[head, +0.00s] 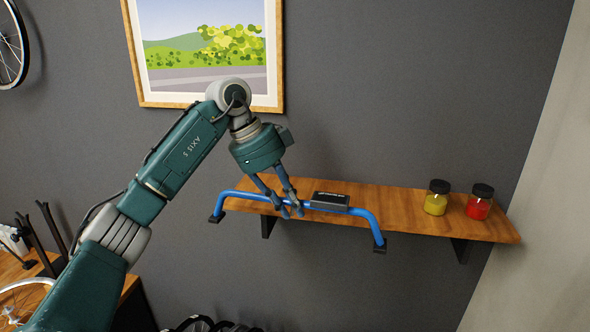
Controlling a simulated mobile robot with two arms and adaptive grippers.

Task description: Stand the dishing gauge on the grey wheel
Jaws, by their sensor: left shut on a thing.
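The dishing gauge (357,211) is a blue bent bar with black feet at both ends and a dark block at its middle. My left gripper (291,211) is shut on its bar, left of the block. The gauge shows in front of the wooden shelf, with its feet pointing down; I cannot tell whether it touches the shelf. Part of a pale wheel rim (12,286) shows at the lower left, cut off by the frame; I cannot tell whether it is the grey wheel. My right gripper is not in view.
The wall shelf (408,207) carries a yellow jar (435,203) and a red jar (479,207) on its right. A wooden bench (12,268) with dark upright posts (50,228) is at lower left. A framed picture (209,85) hangs above. Dark round shapes (197,324) show at the bottom.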

